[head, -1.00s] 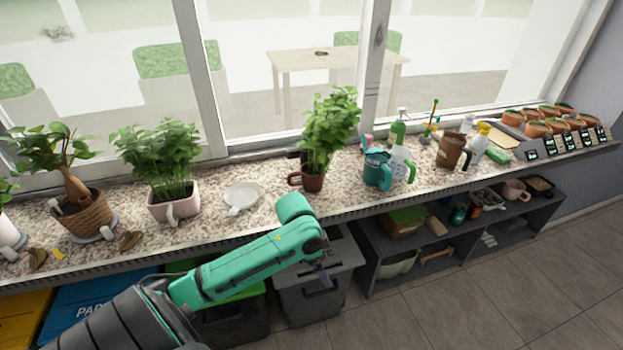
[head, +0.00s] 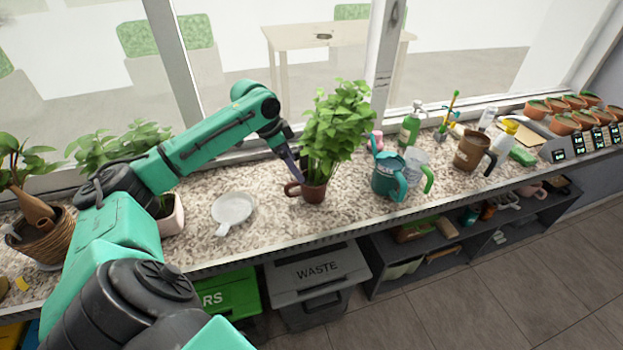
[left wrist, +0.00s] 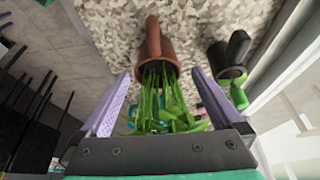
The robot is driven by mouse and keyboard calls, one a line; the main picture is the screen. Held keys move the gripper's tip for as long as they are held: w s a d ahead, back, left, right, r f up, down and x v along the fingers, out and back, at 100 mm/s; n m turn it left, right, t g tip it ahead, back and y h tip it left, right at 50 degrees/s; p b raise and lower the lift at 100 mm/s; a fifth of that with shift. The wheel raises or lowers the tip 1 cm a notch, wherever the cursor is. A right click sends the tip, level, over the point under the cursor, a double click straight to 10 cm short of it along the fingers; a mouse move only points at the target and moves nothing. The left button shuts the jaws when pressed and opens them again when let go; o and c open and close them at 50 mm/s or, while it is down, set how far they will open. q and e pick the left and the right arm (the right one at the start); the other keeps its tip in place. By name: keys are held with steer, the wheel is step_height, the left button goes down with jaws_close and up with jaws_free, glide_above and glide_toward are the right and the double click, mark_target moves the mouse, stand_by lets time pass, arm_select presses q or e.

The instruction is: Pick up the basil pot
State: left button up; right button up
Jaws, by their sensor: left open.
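The basil pot (head: 314,192) is a small brown pot with a side handle and a tall, leafy green plant. It stands upright on the speckled counter (head: 265,219). My left gripper (head: 293,168) is at its left side, close to the stems just above the rim. In the left wrist view the brown pot (left wrist: 168,57) and its stems show between the two open purple fingers (left wrist: 161,74) of the gripper. The gripper holds nothing. Leaves partly hide the gripper in the head view, and whether a finger touches the plant I cannot tell. My right gripper is not in view.
The window is behind. Bins, one marked WASTE (head: 318,270), stand below the counter edge.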

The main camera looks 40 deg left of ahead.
mark_target(310, 189)
arm_select(q)
steer(key=x, duration=0.3)
steer(key=d+x, duration=0.1)
steer(key=x, duration=0.1)
steer(key=shift+s+f, duration=0.1)
steer(key=shift+s, duration=0.15)
steer(key=x, duration=0.6)
steer(key=shift+a+p, duration=0.15)
steer(key=shift+p, duration=0.15)
steer(key=shift+w+f, duration=0.15)
steer(key=shift+f, duration=0.2)
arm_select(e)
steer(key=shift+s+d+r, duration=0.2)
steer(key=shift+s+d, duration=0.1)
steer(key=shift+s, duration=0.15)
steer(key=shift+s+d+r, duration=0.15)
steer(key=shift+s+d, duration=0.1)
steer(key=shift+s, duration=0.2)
